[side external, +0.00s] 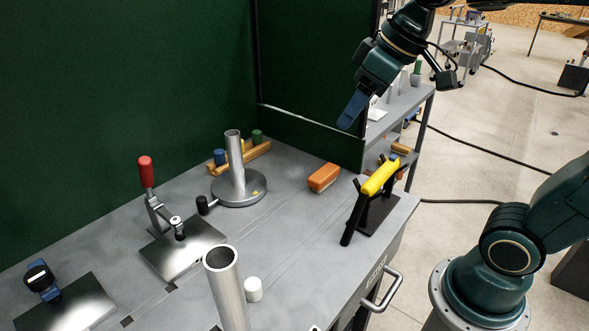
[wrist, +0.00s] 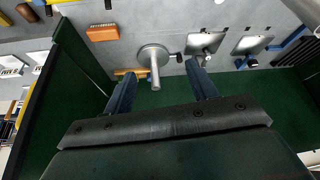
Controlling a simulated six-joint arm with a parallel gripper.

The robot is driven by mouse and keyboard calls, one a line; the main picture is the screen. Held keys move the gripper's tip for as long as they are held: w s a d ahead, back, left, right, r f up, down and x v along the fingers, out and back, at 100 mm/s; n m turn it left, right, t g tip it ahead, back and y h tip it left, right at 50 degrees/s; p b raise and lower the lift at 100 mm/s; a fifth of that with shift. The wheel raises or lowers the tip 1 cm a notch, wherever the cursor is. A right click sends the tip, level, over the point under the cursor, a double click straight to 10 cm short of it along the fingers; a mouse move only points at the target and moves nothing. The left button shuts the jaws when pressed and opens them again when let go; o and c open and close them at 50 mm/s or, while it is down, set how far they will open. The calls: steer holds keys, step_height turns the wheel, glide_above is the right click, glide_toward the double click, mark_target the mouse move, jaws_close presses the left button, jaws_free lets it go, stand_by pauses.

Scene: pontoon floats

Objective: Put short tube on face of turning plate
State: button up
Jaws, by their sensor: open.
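A grey metal tube (side external: 235,155) stands upright near the middle of the round turning plate (side external: 256,191). In the wrist view the tube (wrist: 154,72) rises from the plate (wrist: 147,53), seen beyond my fingers. A second grey tube (side external: 228,292) stands upright in the front of the side view, its lower end cut off by the frame. I cannot tell for certain which tube the task calls short. My gripper (side external: 349,112) is open and empty, high above the back right of the bench. Its two blue fingers (wrist: 161,70) are spread in the wrist view.
An orange brush-like block (side external: 323,178) and a black stand with a yellow bar (side external: 380,178) are on the right. A red-handled clamp (side external: 147,172) and a blue-black device (side external: 42,281) stand left. A wooden rack (side external: 263,150) and green wall (side external: 120,90) are behind.

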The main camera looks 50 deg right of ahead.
steer(key=s+d+f+m+h, duration=0.1)
steer(key=s+f, duration=0.4)
steer(key=s, duration=0.5)
steer(key=shift+s+d+f+m, duration=0.2)
steer(key=shift+s+d+m, duration=0.05)
steer(key=shift+m, duration=0.35)
